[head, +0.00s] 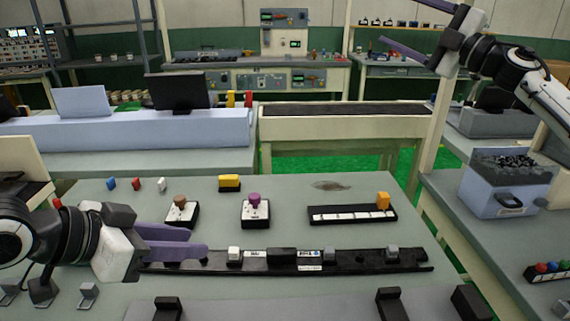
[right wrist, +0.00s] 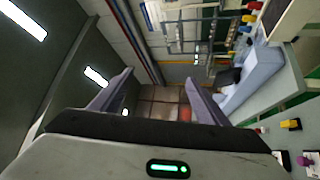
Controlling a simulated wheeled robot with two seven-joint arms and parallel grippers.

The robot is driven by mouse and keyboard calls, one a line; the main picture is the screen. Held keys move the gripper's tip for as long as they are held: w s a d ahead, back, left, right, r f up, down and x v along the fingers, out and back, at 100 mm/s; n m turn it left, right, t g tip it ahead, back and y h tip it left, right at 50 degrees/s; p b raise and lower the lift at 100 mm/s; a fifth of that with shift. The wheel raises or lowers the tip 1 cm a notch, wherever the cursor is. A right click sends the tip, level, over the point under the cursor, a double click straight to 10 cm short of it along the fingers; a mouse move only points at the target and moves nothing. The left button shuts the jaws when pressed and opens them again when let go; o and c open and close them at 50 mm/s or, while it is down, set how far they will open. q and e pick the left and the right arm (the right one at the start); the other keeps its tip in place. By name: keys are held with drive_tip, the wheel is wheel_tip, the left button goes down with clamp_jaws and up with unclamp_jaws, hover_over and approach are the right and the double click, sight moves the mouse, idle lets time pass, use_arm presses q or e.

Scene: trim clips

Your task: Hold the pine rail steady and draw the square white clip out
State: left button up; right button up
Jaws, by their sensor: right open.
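A long dark rail (head: 350,262) lies across the near part of the table in the head view; its colour is dark, not pine-like. It carries a small square white clip (head: 234,254) left of centre, a black block (head: 282,255) and a light grey clip (head: 392,253) farther right. My left gripper (head: 198,241) points right over the rail's left end, its tips just left of the white clip. It hides part of the rail; whether it touches or grips it is unclear. My right gripper (head: 408,54) is raised at the upper right, open and empty, also in the right wrist view (right wrist: 159,76).
Behind the rail stand a brown-knobbed block (head: 181,211), a purple-knobbed block (head: 255,211), a yellow block (head: 229,183) and a short rail with a yellow clip (head: 382,201). Dark brackets stand at the front. A bin of dark pieces (head: 508,190) is on the right table.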

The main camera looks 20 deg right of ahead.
drive_tip(key=s+a+r+n+g+y, duration=0.15)
drive_tip(key=s+a+n+g, duration=0.4)
drive_tip(key=a, duration=0.65)
drive_tip(key=s+a+n+g+y, duration=0.35)
drive_tip(key=s+a+g, duration=0.3)
drive_tip(key=a, duration=0.55)
drive_tip(key=s+a+n+g+y, duration=0.2)
drive_tip(key=s+a+n+g, duration=0.4)
drive_tip(key=a, duration=0.6)
drive_tip(key=m+g+h, duration=0.1)
drive_tip(key=m+h, duration=0.1)
drive_tip(key=h, duration=1.4)
approach(282, 250)
wheel_tip(282, 250, down, 8)
drive_tip(key=shift+d+f, duration=0.1)
drive_tip(key=shift+f, duration=0.1)
